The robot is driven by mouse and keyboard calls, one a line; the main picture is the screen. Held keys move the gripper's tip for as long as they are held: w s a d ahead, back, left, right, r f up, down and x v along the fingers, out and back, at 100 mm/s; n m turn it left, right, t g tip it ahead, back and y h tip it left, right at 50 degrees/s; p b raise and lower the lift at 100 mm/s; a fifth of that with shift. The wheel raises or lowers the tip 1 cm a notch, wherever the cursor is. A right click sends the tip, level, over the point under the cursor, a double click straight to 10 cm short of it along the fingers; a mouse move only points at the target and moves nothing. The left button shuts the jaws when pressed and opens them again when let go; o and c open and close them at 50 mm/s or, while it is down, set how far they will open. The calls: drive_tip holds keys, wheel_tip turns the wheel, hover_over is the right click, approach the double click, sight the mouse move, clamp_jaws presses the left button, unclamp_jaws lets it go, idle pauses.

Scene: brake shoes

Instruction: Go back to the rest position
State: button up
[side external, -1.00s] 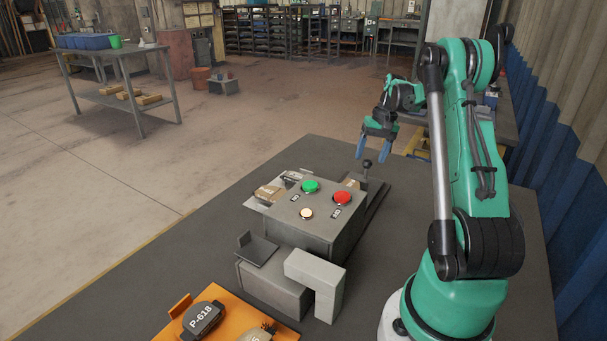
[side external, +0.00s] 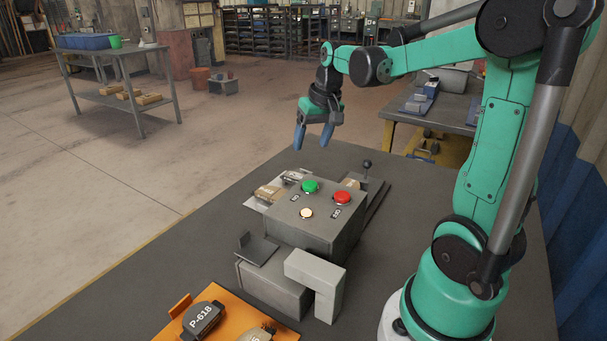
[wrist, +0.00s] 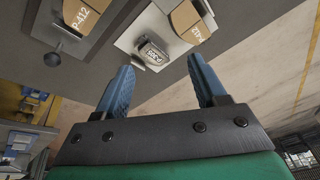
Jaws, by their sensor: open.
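My gripper (side external: 313,137) is open and empty in the side view, with its blue fingers pointing down above the far part of the table. In the wrist view the two blue fingers (wrist: 160,88) are spread apart with nothing between them. The grey control box (side external: 327,224) with a green button (side external: 310,186), a red button (side external: 341,197) and a pale button (side external: 306,213) stands on the dark table (side external: 180,264), nearer the camera than my gripper and apart from it.
A black-knobbed lever (side external: 367,165) stands behind the box. An orange tray (side external: 238,304) holding a P-618 part (side external: 203,318) is at the front. A second bench (side external: 440,120) stands behind. Air around my gripper is clear.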

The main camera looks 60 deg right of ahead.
drive_tip(key=a+n, duration=0.1)
drive_tip(key=a, duration=0.2)
drive_tip(key=a+t, duration=0.1)
drive_tip(key=a, duration=0.2)
drive_tip(key=a+n, duration=0.1)
drive_tip(key=a, duration=0.2)
drive_tip(key=shift+s+r+n, duration=0.3)
drive_tip(key=shift+r, duration=0.05)
drive_tip(key=s+a+n+t, duration=0.1)
drive_tip(key=a, duration=0.2)
drive_tip(key=s+a+f+n+t, duration=0.1)
drive_tip(key=a, duration=0.2)
drive_tip(key=s+a+f+n+t, duration=0.1)
drive_tip(key=a, duration=0.2)
drive_tip(key=shift+s+a+n+y, duration=0.15)
drive_tip(key=shift+a+n+y, duration=0.05)
drive_tip(key=shift+n+y, duration=0.2)
